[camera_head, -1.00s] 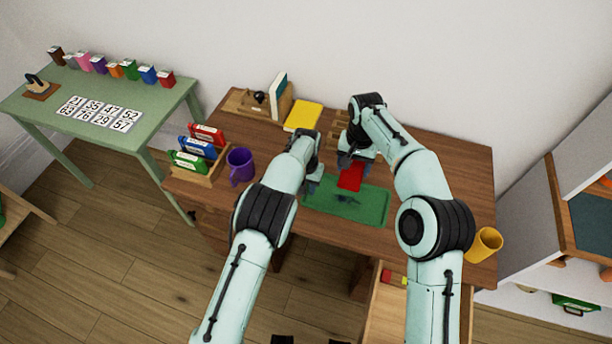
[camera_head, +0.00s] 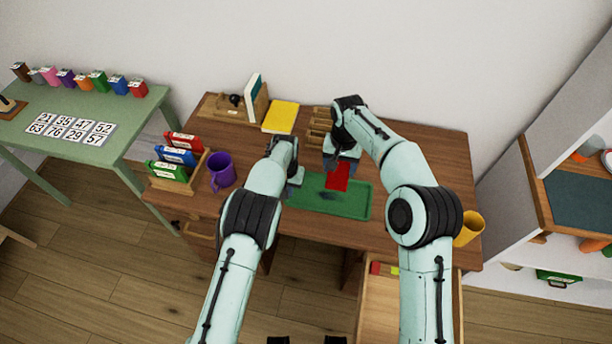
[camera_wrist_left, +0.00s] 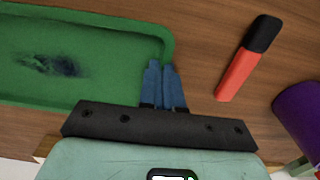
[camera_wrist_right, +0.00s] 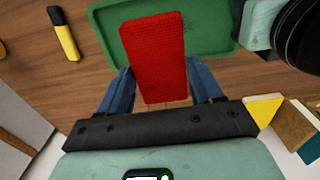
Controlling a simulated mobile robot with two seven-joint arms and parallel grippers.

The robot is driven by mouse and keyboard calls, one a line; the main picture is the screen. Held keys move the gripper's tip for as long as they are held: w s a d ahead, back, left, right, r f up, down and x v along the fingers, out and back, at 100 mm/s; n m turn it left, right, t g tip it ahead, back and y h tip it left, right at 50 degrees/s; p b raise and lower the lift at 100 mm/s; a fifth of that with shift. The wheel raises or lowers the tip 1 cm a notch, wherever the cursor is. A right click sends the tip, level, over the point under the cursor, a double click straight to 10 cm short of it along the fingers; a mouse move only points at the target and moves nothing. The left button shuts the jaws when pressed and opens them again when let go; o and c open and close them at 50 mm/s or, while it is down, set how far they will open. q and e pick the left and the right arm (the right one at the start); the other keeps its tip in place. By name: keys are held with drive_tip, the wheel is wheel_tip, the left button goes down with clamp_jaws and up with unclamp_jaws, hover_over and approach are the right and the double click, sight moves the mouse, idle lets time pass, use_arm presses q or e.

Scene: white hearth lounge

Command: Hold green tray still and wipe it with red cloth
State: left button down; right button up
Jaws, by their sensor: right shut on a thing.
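The green tray (camera_head: 352,211) lies on the brown desk with a dark smudge (camera_head: 328,196) on its floor, also seen in the left wrist view (camera_wrist_left: 50,65). My left gripper (camera_wrist_left: 160,66) has its fingers close together at the tray's rim (camera_wrist_left: 155,25); whether the rim is between them I cannot tell. In the head view, the left gripper (camera_head: 296,178) is at the tray's left end. My right gripper (camera_wrist_right: 160,82) is shut on the red cloth (camera_wrist_right: 155,55). The cloth (camera_head: 338,177) shows over the tray's far side, beyond the smudge; whether it touches the tray I cannot tell.
A red marker (camera_wrist_left: 240,70) lies near the left gripper; a yellow one (camera_wrist_right: 63,33) lies on the desk. A purple mug (camera_head: 221,170) and book rack (camera_head: 185,180) stand left, a yellow cup (camera_head: 468,230) right. A drawer (camera_head: 385,310) is open in front.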

drive_tip(key=d+f, duration=0.4)
hover_over(346, 198)
drive_tip(key=shift+f, duration=2.8)
drive_tip(key=shift+f, duration=1)
